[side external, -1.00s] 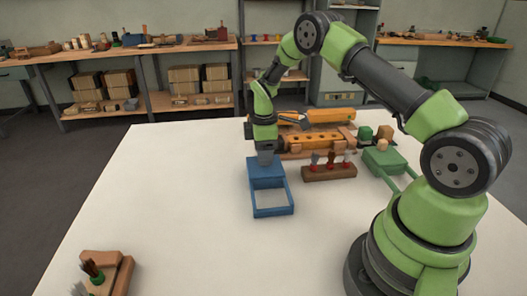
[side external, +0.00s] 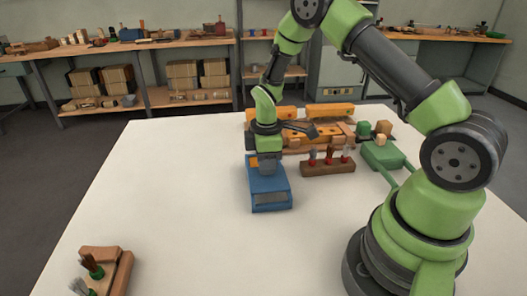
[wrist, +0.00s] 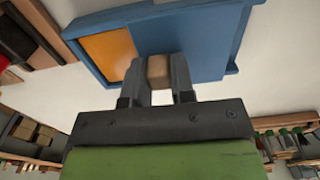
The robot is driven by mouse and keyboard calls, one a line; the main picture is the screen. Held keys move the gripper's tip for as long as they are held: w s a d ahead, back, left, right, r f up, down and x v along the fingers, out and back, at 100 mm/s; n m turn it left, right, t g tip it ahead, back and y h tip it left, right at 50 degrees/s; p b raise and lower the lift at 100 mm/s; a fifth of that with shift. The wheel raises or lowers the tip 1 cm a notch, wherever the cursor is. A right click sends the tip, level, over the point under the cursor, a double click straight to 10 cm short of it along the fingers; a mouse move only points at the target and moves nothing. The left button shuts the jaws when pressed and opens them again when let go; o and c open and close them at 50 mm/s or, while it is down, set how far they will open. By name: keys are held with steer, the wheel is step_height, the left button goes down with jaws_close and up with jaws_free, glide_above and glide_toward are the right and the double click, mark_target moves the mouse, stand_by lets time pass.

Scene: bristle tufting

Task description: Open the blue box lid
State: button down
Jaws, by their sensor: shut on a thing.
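A bit of that orange also shows at the box's far left in the side view. My gripper (wrist: 158,72) is shut on a small light-brown wooden knob (wrist: 157,70) on the lid. In the side view my gripper (side external: 266,165) is low over the far part of the box and hides the knob there.
A wooden brush holder (side external: 328,168) stands right of the box, and a green fixture (side external: 383,155) lies beyond it. Orange-and-wood fixtures (side external: 300,132) stand behind. A wooden block with brushes (side external: 105,270) is at the near left. The table left of the box is clear.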

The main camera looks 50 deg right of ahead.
mark_target(268, 178)
steer(key=shift+s+a, duration=0.9)
steer(key=shift+a, duration=0.15)
steer(key=c, duration=1)
jaws_free()
steer(key=shift+o, duration=0.2)
steer(key=shift+d, duration=0.1)
steer(key=shift+r, duration=0.2)
step_height(268, 178, up, 10)
steer(key=shift+f, duration=0.2)
